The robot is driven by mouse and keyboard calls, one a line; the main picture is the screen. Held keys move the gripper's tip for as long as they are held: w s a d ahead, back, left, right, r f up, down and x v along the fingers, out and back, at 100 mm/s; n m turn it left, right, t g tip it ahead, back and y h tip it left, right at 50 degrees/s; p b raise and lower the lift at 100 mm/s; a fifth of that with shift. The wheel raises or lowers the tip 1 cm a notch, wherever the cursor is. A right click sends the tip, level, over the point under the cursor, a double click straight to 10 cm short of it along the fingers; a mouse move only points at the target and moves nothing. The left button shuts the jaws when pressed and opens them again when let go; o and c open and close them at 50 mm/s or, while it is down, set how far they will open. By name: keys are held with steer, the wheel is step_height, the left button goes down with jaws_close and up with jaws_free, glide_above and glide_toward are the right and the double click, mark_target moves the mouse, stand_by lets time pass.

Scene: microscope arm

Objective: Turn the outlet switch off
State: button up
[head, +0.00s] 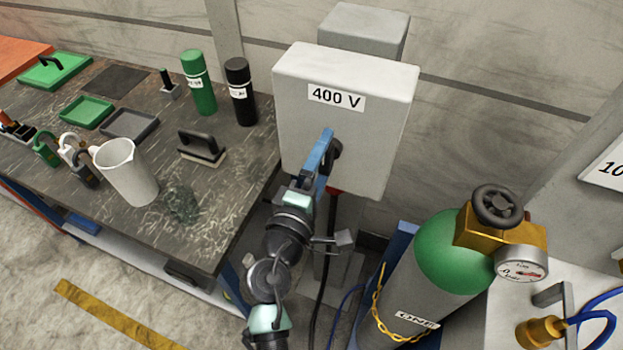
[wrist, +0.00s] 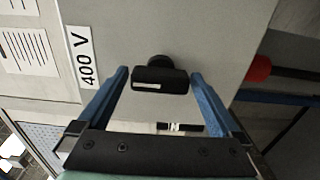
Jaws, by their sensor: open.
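The outlet box is a light grey case (head: 390,110) labelled "400 V", mounted upright beside the workbench. Its switch, a black handle (head: 337,150) on the front face, is partly hidden by my gripper (head: 325,145) in the head view. In the wrist view, the switch handle (wrist: 160,80) is a short dark bar with a pale stripe on a round black hub. It lies crosswise between the two blue fingers of my gripper (wrist: 160,73). The gripper is open, with a visible gap on each side of the handle.
A workbench (head: 235,190) at left holds a white jug (head: 128,175), a black-handled brush (head: 202,147) and green and black bottles. A green-topped gas cylinder (head: 440,255) with a gauge stands at lower right.

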steer(key=b+v, duration=0.2)
steer(key=v, duration=1)
steer(key=shift+s+b, duration=0.2)
steer(key=shift+b, duration=0.15)
